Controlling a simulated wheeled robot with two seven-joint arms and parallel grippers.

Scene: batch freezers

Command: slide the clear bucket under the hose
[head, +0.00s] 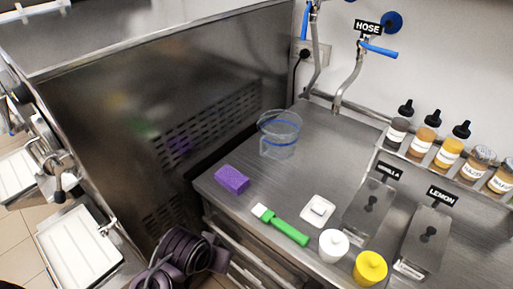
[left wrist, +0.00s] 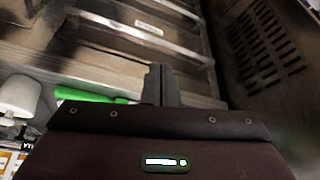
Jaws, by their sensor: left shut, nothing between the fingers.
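The clear bucket (head: 280,146), with a blue band near its rim, stands upright on the steel counter (head: 330,145), close to the freezer's side. The metal hose (head: 350,80) hangs from the wall under the HOSE label (head: 368,27), behind and to the right of the bucket. The bucket is apart from it. My left gripper (left wrist: 158,84) is shut and empty in the left wrist view, in front of the counter's drawer fronts. In the head view my left arm is low, left of the counter's front, and its fingertips are not clearly visible. My right gripper is not in view.
A purple sponge (head: 232,179), a green-handled scraper (head: 282,226), a small white dish (head: 318,211) and white (head: 333,245) and yellow (head: 369,268) tubs stand near the front edge. The freezer (head: 160,100) walls the left. The counter between bucket and hose looks clear.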

